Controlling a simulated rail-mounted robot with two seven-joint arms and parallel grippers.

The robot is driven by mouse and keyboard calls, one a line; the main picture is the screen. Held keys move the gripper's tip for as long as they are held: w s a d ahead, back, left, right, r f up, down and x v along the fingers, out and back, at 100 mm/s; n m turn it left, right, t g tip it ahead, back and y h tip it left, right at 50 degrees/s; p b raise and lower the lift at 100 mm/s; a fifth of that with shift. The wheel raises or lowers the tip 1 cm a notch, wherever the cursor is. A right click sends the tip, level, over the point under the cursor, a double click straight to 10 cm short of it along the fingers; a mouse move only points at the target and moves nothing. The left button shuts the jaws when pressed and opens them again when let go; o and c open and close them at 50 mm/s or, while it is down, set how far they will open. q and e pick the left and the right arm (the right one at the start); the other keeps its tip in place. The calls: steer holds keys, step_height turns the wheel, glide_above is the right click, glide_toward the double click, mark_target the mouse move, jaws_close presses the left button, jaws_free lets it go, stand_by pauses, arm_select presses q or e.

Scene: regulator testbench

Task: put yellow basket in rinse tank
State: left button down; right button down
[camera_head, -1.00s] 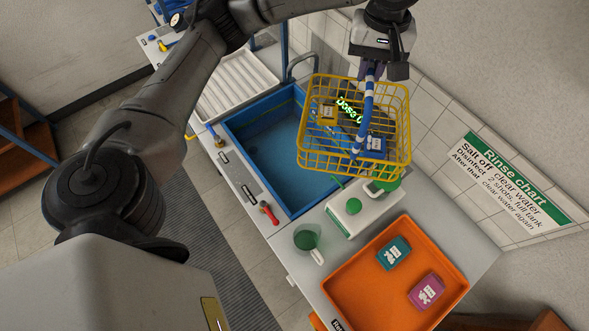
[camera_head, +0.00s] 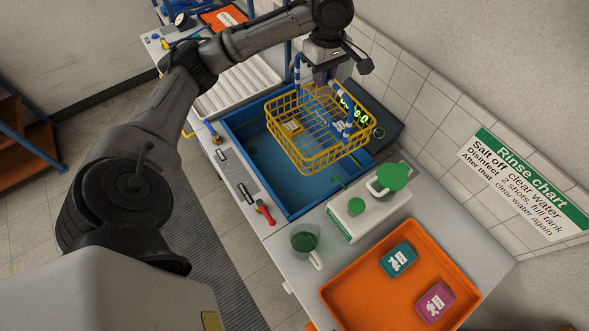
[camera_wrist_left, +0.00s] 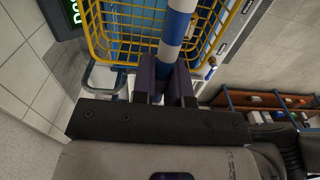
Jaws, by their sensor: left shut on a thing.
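The yellow wire basket (camera_head: 318,157) hangs over the blue rinse tank (camera_head: 262,177), near its right side. In the left wrist view the handle (camera_wrist_left: 174,35) stands between the dark fingers (camera_wrist_left: 162,83), with the yellow wires (camera_wrist_left: 100,35) beyond. Bluish water shows inside the tank. Whether the basket's bottom is below the tank rim I cannot tell. My right gripper is out of view.
A dark display unit (camera_head: 376,117) is beside the basket. A white ribbed drainer (camera_head: 238,84) lies behind the tank.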

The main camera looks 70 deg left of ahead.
mark_target(316, 129)
arm_select(q)
steer(key=shift+s+a+f, duration=0.1)
steer(key=shift+a+f, duration=0.05)
steer(key=shift+a, duration=0.15)
steer(key=shift+f, duration=0.45)
step_height(316, 129, down, 27)
stand_by(0.6)
steer(key=shift+f, duration=0.1)
steer(key=c, duration=1.6)
jaws_free()
steer(key=shift+f, duration=0.15)
steer(key=o, duration=0.5)
steer(key=shift+c, duration=0.2)
step_height(316, 129, up, 12)
steer(key=shift+a+r, duration=0.1)
